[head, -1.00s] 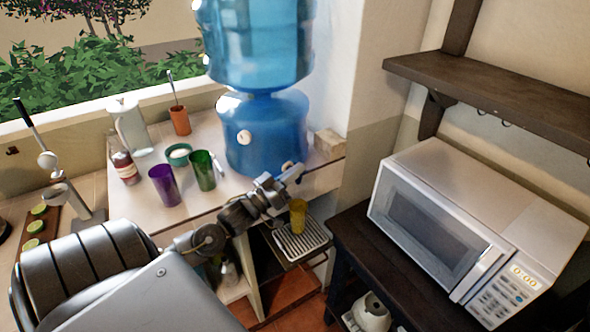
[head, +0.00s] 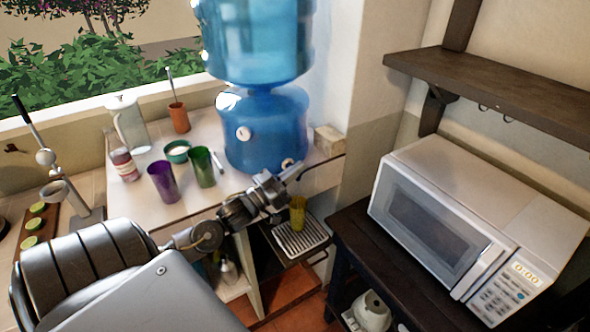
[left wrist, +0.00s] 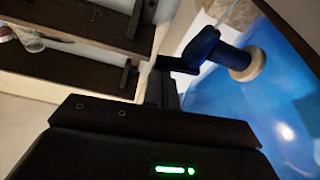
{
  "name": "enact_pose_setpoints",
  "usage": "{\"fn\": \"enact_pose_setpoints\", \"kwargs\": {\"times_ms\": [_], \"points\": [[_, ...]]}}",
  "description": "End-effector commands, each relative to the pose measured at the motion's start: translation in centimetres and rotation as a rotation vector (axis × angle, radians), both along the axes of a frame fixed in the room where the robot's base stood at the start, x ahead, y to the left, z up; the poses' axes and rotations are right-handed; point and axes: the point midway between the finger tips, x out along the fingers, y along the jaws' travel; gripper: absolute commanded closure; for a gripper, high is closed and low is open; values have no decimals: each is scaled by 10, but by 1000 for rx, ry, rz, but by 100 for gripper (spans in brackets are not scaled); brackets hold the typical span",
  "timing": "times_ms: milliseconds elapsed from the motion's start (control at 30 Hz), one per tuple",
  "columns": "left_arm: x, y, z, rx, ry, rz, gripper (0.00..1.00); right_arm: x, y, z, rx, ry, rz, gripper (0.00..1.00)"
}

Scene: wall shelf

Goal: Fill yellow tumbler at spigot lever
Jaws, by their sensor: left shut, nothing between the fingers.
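The yellow tumbler (head: 298,213) stands upright on the drip tray (head: 302,240) below the blue water dispenser (head: 262,132). I cannot see whether there is water in it. My left gripper (head: 296,172) is shut and empty above the tumbler, close to the dispenser's lower front. In the left wrist view, the dark blue spigot lever (left wrist: 200,47) sticks out from a cream collar on the dispenser. The fingertips of my left gripper are right by the lever's end; I cannot tell if they touch. In the head view the gripper mostly hides the lever. My right gripper is out of view.
A purple cup (head: 163,182) and a green cup (head: 202,168) stand on the counter left of the dispenser. A white microwave (head: 470,215) sits on a dark stand at right, under a wall shelf (head: 490,85). A small block (head: 328,140) lies beside the dispenser.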

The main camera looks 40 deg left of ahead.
Motion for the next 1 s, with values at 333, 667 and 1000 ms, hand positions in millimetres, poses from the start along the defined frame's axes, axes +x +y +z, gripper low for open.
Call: {"fn": "enact_pose_setpoints", "kwargs": {"times_ms": [333, 667, 1000], "points": [[-1, -2, -10, 210, -62, -1, 100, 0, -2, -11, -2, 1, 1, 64], [-1, -3, -11, 242, -72, -1, 100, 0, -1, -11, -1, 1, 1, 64], [-1, -3, -11, 241, -71, 0, 100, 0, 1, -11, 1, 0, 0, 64]]}}
